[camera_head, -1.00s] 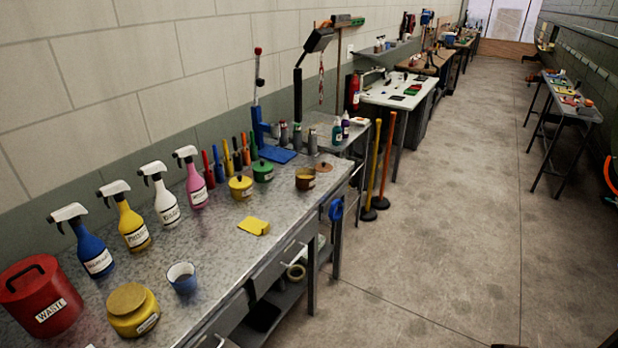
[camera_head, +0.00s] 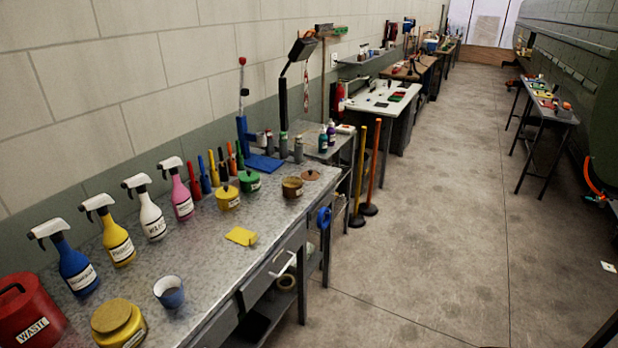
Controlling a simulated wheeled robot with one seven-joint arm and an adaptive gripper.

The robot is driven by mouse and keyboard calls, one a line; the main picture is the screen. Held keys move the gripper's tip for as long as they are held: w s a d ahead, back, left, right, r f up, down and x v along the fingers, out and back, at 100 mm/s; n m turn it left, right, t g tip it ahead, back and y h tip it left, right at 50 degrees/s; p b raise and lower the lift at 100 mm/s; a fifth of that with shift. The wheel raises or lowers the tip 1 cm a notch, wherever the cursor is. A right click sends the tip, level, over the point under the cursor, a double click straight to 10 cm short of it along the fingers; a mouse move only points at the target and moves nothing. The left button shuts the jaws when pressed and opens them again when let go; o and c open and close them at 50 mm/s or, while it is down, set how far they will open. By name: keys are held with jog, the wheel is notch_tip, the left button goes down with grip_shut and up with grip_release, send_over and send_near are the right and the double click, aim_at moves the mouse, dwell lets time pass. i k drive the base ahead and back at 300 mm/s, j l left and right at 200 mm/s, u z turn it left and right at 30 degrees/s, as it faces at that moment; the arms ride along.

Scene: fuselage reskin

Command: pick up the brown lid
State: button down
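The brown lid (camera_head: 311,175) is a small flat brown disc with a knob. It lies on the grey metal workbench (camera_head: 210,262) near its far right end. It lies just behind and to the right of an open brown pot (camera_head: 292,188), apart from other lidded pots. My gripper is not in view.
A green pot (camera_head: 250,182) and a yellow pot (camera_head: 228,199) stand left of the brown pot. Spray bottles (camera_head: 152,212) line the wall side. A yellow cloth (camera_head: 241,236) lies near the front edge. Yellow and orange posts (camera_head: 358,175) stand past the bench end. The floor (camera_head: 430,240) right of the bench is clear.

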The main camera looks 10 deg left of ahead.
aim_at(309, 175)
jog(key=i+u, duration=0.45)
jog(key=i, duration=2.45)
